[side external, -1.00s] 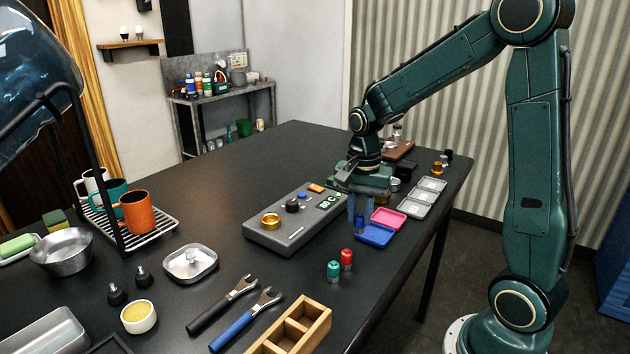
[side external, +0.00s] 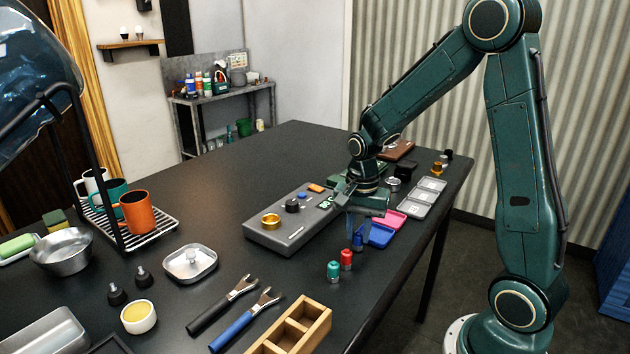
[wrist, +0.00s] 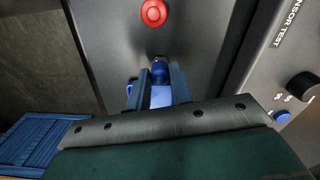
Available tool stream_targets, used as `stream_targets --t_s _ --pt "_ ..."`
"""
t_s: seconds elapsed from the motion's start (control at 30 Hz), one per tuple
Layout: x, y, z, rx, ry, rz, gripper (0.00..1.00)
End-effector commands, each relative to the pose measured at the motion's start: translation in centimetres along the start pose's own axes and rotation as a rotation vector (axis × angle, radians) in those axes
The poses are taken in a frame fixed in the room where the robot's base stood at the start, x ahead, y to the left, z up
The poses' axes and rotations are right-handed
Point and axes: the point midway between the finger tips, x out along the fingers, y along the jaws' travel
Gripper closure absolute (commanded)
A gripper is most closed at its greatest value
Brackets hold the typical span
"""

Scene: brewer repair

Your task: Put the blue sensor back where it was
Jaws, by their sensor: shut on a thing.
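The blue sensor (side external: 357,242) is held between the blue fingers of my gripper (side external: 358,230), upright and low over the black table, just behind the red sensor (side external: 346,259). I cannot tell whether its base touches the table. The green sensor (side external: 333,270) stands in front of the red one, so the three form a rough row. In the wrist view the blue sensor (wrist: 160,70) shows between my fingertips (wrist: 158,78), with the red sensor (wrist: 153,13) straight ahead and apart from it.
The grey sensor-test box (side external: 285,232) lies left of my gripper. The blue tray (side external: 377,237) and pink tray (side external: 388,222) lie close behind on the right, near the table's right edge. A wooden compartment box (side external: 290,330) and two wrenches (side external: 245,318) lie at the front.

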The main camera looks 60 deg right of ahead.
Motion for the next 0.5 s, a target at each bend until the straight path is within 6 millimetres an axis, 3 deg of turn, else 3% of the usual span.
stream_targets --t_s 0.2,0.23,0.3,0.33,0.5 --pt "0.34 -0.01 -0.01 0.000 0.000 0.000 1.00" --pt "0.33 -0.02 -0.01 0.000 0.000 0.000 0.75" --pt "0.31 -0.01 -0.01 0.000 0.000 0.000 0.61" --pt "0.31 -0.01 -0.01 0.000 0.000 0.000 0.57" --pt "0.30 -0.01 -0.01 0.000 0.000 0.000 0.57"
